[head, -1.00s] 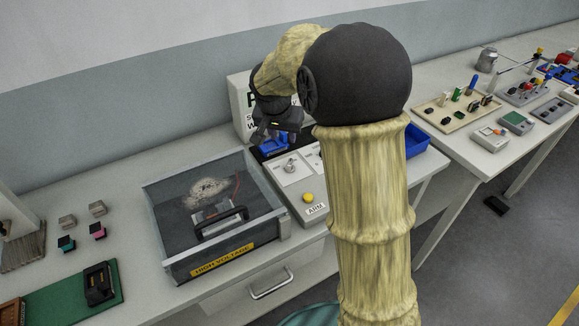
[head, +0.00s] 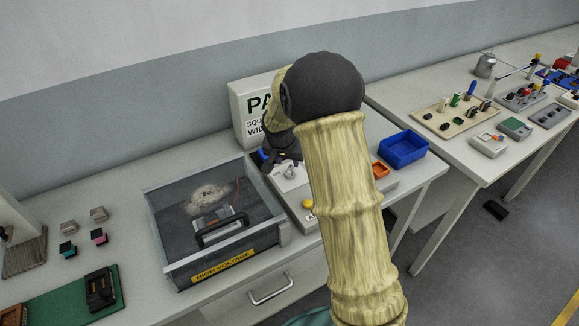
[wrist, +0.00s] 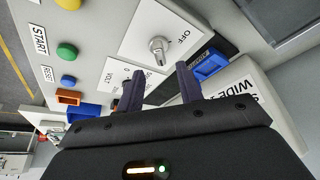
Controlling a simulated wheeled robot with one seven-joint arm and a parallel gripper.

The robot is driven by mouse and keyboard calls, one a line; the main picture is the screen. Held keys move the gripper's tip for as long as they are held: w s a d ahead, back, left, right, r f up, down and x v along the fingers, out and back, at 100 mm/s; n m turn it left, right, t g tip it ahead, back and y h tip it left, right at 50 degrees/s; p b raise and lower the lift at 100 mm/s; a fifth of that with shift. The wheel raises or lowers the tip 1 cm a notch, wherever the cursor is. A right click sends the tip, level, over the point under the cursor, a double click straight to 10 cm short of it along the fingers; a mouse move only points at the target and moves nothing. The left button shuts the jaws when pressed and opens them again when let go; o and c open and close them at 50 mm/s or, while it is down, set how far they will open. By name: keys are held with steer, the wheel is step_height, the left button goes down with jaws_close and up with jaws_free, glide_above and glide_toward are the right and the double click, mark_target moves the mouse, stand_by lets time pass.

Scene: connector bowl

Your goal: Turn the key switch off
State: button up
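A silver key switch (wrist: 158,45) stands on a white plate marked OFF on the grey control panel. Its silver top also shows in the head view (head: 290,172), just below my gripper (head: 284,163). In the wrist view my gripper (wrist: 158,78) is open. Its two dark fingers are apart with nothing between them, and the switch appears beyond their tips, not between them. A second white plate with VOLT lettering (wrist: 124,72) is partly hidden by one finger. My arm covers much of the panel in the head view.
A clear-lidded high-voltage box (head: 215,215) stands left of the panel. A yellow button (head: 307,204) is on the panel's front. A white sign box (head: 246,108) stands behind. A blue bin (head: 403,147) and an orange tray (head: 381,170) are to the right.

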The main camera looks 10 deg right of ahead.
mark_target(290, 168)
steer(key=x, duration=0.6)
steer(key=shift+c, duration=0.5)
steer(key=shift+w, duration=0.15)
steer(key=c, duration=0.7)
steer(key=shift+d, duration=0.15)
